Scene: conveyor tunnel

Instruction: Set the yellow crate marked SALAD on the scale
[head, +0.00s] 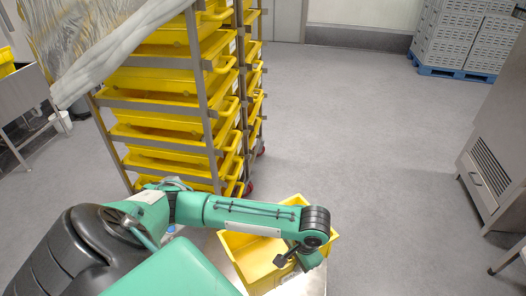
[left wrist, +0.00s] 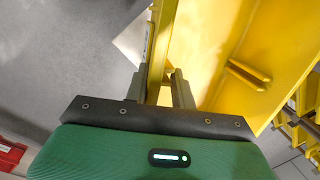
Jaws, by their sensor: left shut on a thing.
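A yellow crate (head: 245,262) is at the bottom middle of the head view, partly covered by my left forearm. It also fills much of the left wrist view (left wrist: 270,40). My left gripper (left wrist: 160,82) is shut on the crate's rim, with one finger on each side of the wall. No SALAD marking is readable, and I cannot make out a scale for certain. A pale metal surface (head: 312,284) shows beside and below the crate; I cannot tell whether they touch. My right gripper is not in view.
A steel rack (head: 206,110) full of yellow crates stands close behind my left arm, draped with plastic (head: 85,35). A steel cabinet (head: 498,150) is at the right. Grey crates on a blue pallet (head: 455,73) stand far back. The floor between is clear.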

